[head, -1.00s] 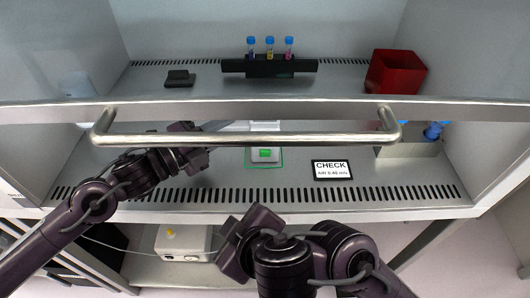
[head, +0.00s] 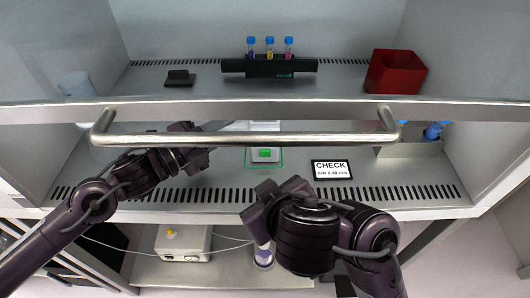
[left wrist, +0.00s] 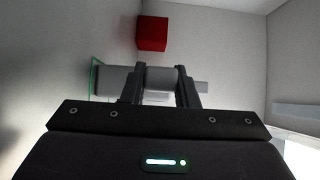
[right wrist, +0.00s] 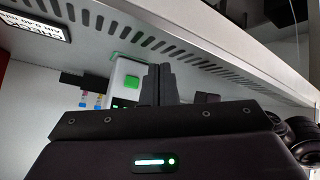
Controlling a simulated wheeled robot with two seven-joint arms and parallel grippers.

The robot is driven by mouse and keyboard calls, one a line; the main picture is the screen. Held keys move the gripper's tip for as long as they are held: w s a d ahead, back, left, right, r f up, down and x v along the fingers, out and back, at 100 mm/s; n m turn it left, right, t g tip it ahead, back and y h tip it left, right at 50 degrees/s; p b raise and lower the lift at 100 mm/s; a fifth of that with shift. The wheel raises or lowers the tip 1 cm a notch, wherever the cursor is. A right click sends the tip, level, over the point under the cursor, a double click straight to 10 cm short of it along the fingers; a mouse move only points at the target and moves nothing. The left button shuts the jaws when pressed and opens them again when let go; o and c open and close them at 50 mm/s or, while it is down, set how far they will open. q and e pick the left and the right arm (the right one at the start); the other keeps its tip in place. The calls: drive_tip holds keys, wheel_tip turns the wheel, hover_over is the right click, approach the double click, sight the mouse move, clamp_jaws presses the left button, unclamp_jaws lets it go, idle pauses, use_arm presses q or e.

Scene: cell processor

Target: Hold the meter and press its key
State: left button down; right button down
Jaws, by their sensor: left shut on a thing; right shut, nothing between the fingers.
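The meter (head: 255,157) is a pale block with a green key (head: 265,153), behind the steel bar at the work surface. The right wrist view shows its pale body (right wrist: 121,70) and green key (right wrist: 131,82). My left gripper (left wrist: 160,75) is shut on a pale grey part (left wrist: 160,82), seemingly of the meter; the bar partly hides this in the head view. My right gripper (right wrist: 158,72) is shut and empty. Its fingertips appear beside the meter's key in the right wrist view, apparently nearer the camera. In the head view it is in front of the cabinet's edge.
A steel bar (head: 245,140) crosses the cabinet front. A CHECK sign (head: 332,170) is right of the meter. A tube rack (head: 268,67), a red bin (head: 393,72) and a black block (head: 180,78) are further back. A white box (head: 183,240) stands on the lower shelf.

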drive_tip(key=shift+w, duration=3.35)
drive_tip(key=shift+w, duration=0.4)
drive_tip(key=shift+w, duration=0.45)
drive_tip(key=shift+s, duration=0.9)
drive_tip(key=shift+s, duration=2.5)
